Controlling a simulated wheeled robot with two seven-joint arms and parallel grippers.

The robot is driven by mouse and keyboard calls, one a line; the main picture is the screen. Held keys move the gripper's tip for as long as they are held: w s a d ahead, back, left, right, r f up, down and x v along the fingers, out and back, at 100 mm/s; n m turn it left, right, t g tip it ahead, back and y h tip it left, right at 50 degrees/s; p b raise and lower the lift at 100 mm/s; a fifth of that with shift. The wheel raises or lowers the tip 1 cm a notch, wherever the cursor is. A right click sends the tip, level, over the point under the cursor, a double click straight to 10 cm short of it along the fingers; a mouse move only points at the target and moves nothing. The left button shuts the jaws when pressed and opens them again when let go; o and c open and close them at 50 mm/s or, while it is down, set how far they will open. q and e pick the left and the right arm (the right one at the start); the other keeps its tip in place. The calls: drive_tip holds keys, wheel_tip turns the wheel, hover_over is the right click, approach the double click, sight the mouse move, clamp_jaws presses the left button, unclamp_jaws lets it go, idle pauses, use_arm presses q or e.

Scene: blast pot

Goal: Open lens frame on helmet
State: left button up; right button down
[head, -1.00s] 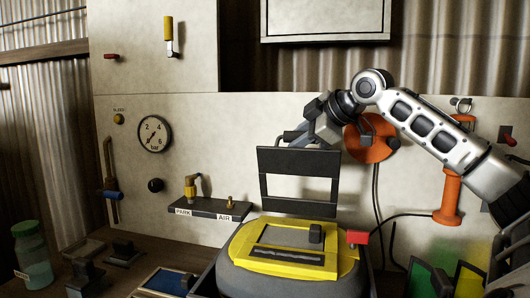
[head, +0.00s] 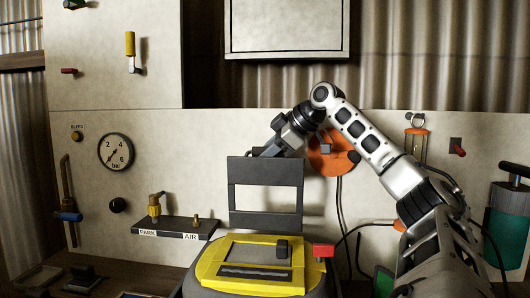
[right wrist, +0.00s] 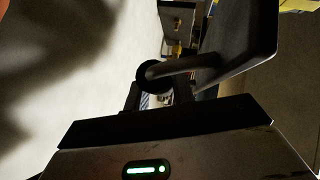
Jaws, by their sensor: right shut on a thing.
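The helmet (head: 205,272) has a yellow surround and sits at the bottom centre of the head view. Its dark lens frame (head: 265,219) stands upright, swung up above the yellow surround, with its rectangular opening showing the wall behind. My right gripper (head: 262,152) is at the frame's top edge and shut on the lens frame; the fingertips are small and hard to make out. In the right wrist view a dark bar-like handle (right wrist: 190,65) and part of the dark frame (right wrist: 245,45) show beyond my gripper. My left gripper is not in view.
A shelf labelled PARK and AIR (head: 172,228) with brass fittings is left of the frame. An orange disc (head: 330,155) is on the wall behind my right arm. A teal canister (head: 508,225) stands far right.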

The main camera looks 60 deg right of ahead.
drive_tip(key=c, duration=1.5)
unclamp_jaws()
drive_tip(key=shift+f, duration=0.35)
drive_tip(key=shift+d, duration=0.1)
drive_tip(key=shift+r, duration=0.15)
drive_tip(key=shift+s+r, duration=0.35)
drive_tip(key=p+v, duration=0.1)
drive_tip(key=v, duration=1.3)
drive_tip(key=shift+s+d+r, duration=0.1)
drive_tip(key=shift+s+r, duration=0.15)
